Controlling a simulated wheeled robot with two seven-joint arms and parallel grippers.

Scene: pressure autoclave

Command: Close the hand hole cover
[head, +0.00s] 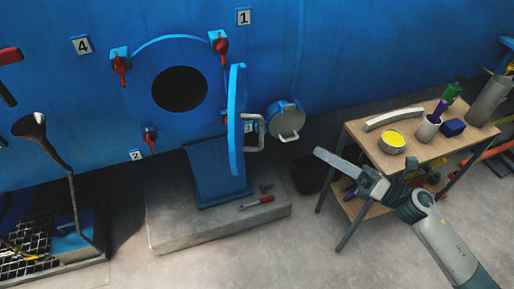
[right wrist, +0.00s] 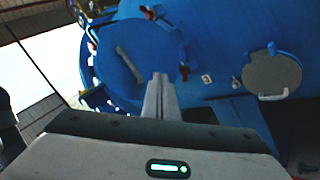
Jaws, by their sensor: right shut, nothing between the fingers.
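The round blue hand hole cover (head: 236,120) stands swung open, almost edge-on in the head view, with a pale handle (head: 254,134) on its right side. The dark hand hole (head: 180,89) is uncovered to its left. In the right wrist view, the cover (right wrist: 150,40) shows its broad face with the bar handle (right wrist: 130,65). My right gripper (head: 319,153) is to the right of the cover, apart from the handle, shut and empty. Its fingers (right wrist: 160,80) overlap the cover's lower part in the right wrist view. My left gripper is not in view.
Red clamps (head: 121,66), (head: 220,45) and (head: 150,138) surround the hole. A smaller round grey cover (head: 289,122) is right of the hand hole cover. A wooden table (head: 428,151) with tools stands at the right. A red-handled tool (head: 258,202) lies on the concrete plinth (head: 190,232).

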